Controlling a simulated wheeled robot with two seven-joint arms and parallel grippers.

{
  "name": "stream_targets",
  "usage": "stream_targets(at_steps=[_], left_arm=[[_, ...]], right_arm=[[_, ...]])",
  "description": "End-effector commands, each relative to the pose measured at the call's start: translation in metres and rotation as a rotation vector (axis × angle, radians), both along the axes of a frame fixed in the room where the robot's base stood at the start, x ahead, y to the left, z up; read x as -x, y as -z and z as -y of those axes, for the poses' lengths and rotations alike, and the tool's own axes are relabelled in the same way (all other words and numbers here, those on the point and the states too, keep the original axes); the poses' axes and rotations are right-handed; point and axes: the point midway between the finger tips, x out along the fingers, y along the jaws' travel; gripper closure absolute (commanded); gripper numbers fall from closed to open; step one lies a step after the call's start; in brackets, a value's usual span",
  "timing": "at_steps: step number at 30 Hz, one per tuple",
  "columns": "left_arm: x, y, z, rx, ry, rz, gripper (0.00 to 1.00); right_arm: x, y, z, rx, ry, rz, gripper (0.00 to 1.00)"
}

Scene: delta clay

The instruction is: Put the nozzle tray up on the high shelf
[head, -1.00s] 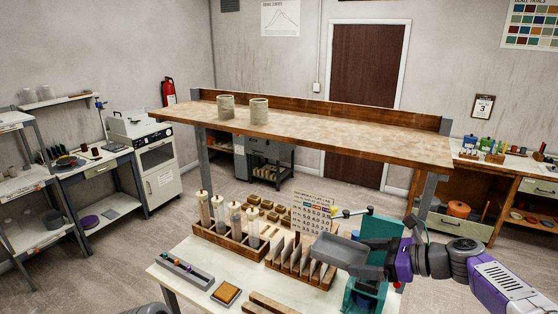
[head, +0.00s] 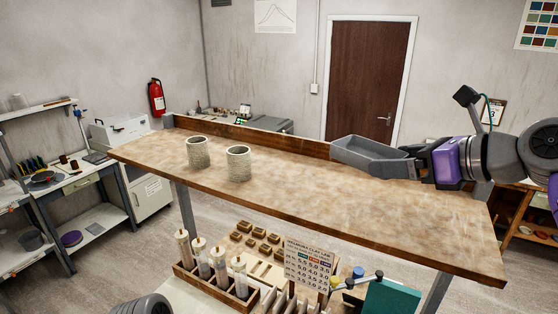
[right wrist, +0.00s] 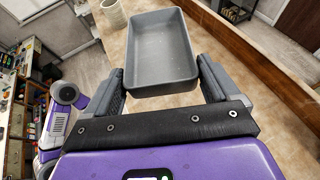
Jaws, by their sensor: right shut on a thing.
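The nozzle tray (head: 365,157) is a grey, empty, open-topped rectangular tray. My right gripper (head: 415,168) is shut on its near end and holds it roughly level above the right rear part of the high shelf (head: 330,215). I cannot tell how big the gap beneath it is. In the right wrist view the tray (right wrist: 162,55) sits between the two fingers of the gripper (right wrist: 163,88), with the wooden shelf below. The high shelf is a long wooden board on grey posts with a raised back board (head: 260,134). My left gripper is out of view.
Two speckled clay cylinders (head: 198,152) (head: 238,163) stand on the shelf's left half. The shelf's middle and right front are clear. Below are a rack of clear tubes (head: 220,270), a printed sign (head: 308,262) and a teal device (head: 392,298).

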Motion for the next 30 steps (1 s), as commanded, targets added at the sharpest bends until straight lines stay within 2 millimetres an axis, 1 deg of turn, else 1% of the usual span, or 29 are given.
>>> stream_targets(at_steps=[5, 8, 18, 25, 30], left_arm=[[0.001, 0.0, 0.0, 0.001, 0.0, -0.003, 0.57], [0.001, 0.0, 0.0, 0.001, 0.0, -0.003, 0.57], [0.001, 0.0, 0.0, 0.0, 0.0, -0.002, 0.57], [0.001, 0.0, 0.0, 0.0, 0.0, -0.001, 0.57], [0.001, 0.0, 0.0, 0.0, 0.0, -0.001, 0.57]], right_arm=[[0.001, -0.001, 0.0, -0.001, 0.0, 0.002, 0.42], [0.001, 0.005, 0.0, 0.001, -0.002, -0.001, 0.42], [0.001, 0.048, 0.0, 0.0, 0.0, -0.001, 0.42], [0.001, 0.064, 0.0, 0.0, -0.001, 0.0, 0.42], [0.001, 0.087, 0.0, 0.0, 0.0, -0.003, 0.42]])
